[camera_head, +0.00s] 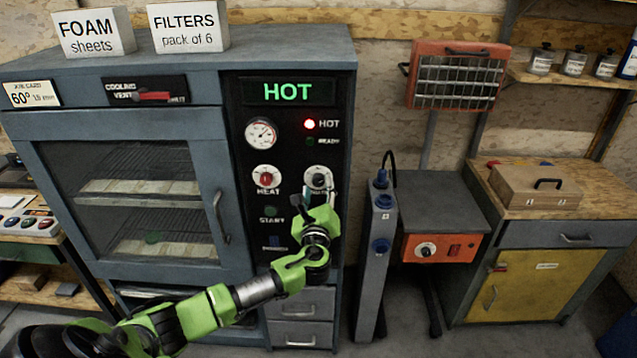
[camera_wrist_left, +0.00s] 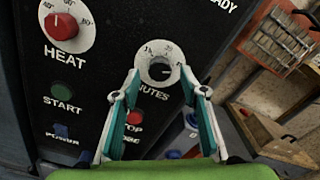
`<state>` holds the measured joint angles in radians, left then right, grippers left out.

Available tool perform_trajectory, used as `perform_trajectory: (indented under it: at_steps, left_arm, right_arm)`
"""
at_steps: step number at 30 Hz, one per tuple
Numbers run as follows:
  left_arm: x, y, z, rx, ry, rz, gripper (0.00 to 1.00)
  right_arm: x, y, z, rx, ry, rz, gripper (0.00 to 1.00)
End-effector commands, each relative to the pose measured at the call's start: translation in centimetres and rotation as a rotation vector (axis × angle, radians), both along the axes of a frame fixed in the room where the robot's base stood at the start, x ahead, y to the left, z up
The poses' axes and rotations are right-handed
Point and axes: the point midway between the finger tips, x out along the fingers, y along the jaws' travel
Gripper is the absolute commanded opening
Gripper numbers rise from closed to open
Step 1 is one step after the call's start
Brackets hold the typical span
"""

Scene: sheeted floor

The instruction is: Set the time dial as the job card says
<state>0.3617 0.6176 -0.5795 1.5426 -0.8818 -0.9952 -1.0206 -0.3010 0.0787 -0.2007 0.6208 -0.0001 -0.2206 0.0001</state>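The time dial (camera_head: 318,178) is a pale round scale marked minutes with a dark knob, on the oven's black panel; it also shows in the left wrist view (camera_wrist_left: 160,68). My left gripper (camera_head: 320,197) is just below and in front of it, partly covering its lower edge. In the left wrist view my fingers (camera_wrist_left: 159,82) are spread, one on each side of the dial's lower part, with nothing between them. I cannot tell whether they touch the panel. The job card (camera_head: 32,94) at the oven's upper left reads 60° and a minutes figure too small to read surely. My right gripper is out of view.
The heat dial (camera_head: 266,178) with a red knob is left of the time dial. Start (camera_wrist_left: 61,91), stop (camera_wrist_left: 134,118) and power (camera_wrist_left: 61,130) buttons sit below. The display (camera_head: 287,92) reads HOT. A grey post (camera_head: 377,270) stands right of the oven.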

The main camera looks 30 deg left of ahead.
Motion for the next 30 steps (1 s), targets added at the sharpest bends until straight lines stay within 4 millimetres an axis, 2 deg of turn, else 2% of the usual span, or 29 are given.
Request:
perform_trajectory:
  at_steps: [6, 17, 21, 22, 30]
  left_arm:
    - [1.6, 1.0, 0.0, 0.000, 0.001, 0.000, 0.40]
    - [2.0, 1.2, -0.1, 0.000, 0.001, 0.000, 0.40]
    - [1.9, 1.2, -0.1, 0.000, 0.001, 0.000, 0.06]
    - [1.9, 1.2, -0.1, 0.000, 0.001, 0.000, 0.01]
    - [1.9, 1.2, -0.1, -0.010, -0.005, -0.001, 0.01]
  right_arm:
    - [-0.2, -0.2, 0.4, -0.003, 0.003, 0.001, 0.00]
    - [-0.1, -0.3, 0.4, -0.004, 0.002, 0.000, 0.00]
    - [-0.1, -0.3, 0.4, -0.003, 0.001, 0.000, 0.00]
    - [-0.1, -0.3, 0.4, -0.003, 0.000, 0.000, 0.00]
    - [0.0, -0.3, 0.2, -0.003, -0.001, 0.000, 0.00]
